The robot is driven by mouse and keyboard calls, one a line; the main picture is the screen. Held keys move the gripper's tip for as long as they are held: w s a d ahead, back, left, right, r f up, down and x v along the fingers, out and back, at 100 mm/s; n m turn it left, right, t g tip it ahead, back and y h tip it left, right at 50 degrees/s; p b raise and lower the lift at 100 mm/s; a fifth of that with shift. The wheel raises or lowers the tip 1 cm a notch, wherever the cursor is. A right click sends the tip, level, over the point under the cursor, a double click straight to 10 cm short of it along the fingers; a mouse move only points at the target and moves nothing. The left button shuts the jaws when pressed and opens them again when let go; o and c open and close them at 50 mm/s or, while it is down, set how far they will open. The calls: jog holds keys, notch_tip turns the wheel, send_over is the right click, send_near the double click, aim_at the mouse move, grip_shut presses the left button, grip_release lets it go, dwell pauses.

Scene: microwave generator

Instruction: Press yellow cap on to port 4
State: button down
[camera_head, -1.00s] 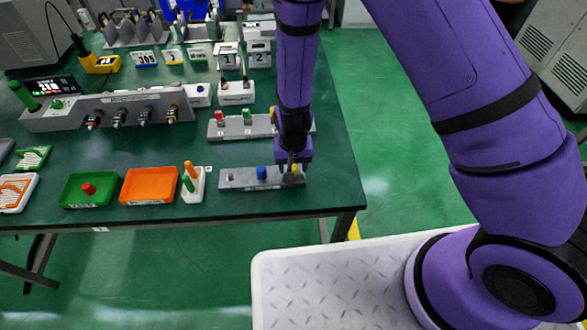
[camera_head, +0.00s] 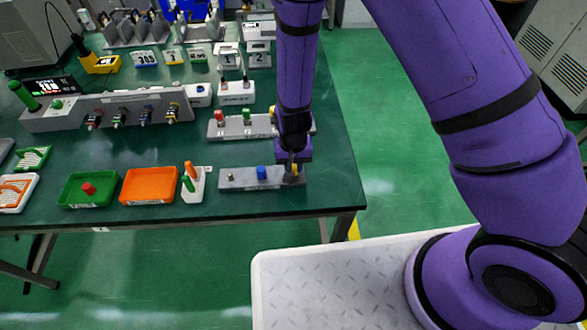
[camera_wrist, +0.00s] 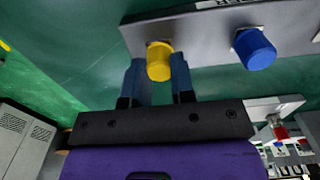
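The yellow cap (camera_wrist: 159,62) stands at the end of a grey bar (camera_wrist: 205,30) in the wrist view, in line with the blue cap (camera_wrist: 254,48). In the head view the grey bar (camera_head: 233,180) lies near the table's front edge, with the blue cap (camera_head: 262,172) on it; the yellow cap (camera_head: 295,169) is partly hidden by my gripper (camera_head: 291,167). My gripper (camera_wrist: 158,72) has one finger on each side of the yellow cap, with no clear gap to it, and appears shut on it. The cap's base is at the bar. I cannot read a port number.
A second grey bar (camera_head: 232,132) with a red cap (camera_head: 219,116) and a green cap (camera_head: 247,114) lies behind. To the left are a white holder (camera_head: 198,190) with pegs, an orange tray (camera_head: 150,186) and a green tray (camera_head: 66,190). The table's right side is clear.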

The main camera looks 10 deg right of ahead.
aim_at(293, 166)
jog(key=shift+r, duration=0.1)
dwell(0.3)
jog(key=shift+r, duration=2.9)
